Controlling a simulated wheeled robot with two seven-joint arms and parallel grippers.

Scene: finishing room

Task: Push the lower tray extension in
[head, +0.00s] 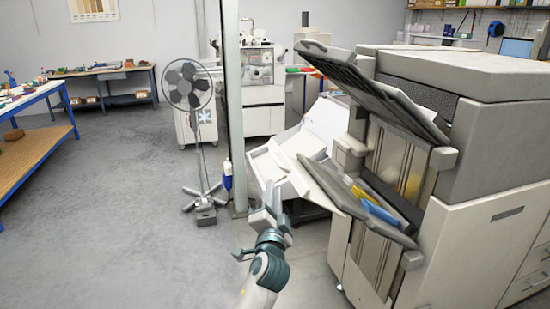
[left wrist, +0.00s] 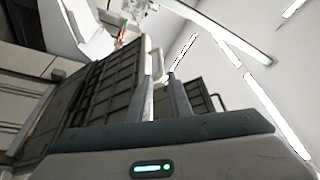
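The lower tray (head: 375,226) slopes up to the left from the side of the large grey machine. My right gripper is not in view.
The upper tray (head: 375,88) slants out above the lower one. Blue and yellow items (head: 378,208) lie by the lower tray. A standing fan (head: 188,88) and a grey post (head: 233,100) stand behind my gripper. The floor (head: 130,220) to the left is clear.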

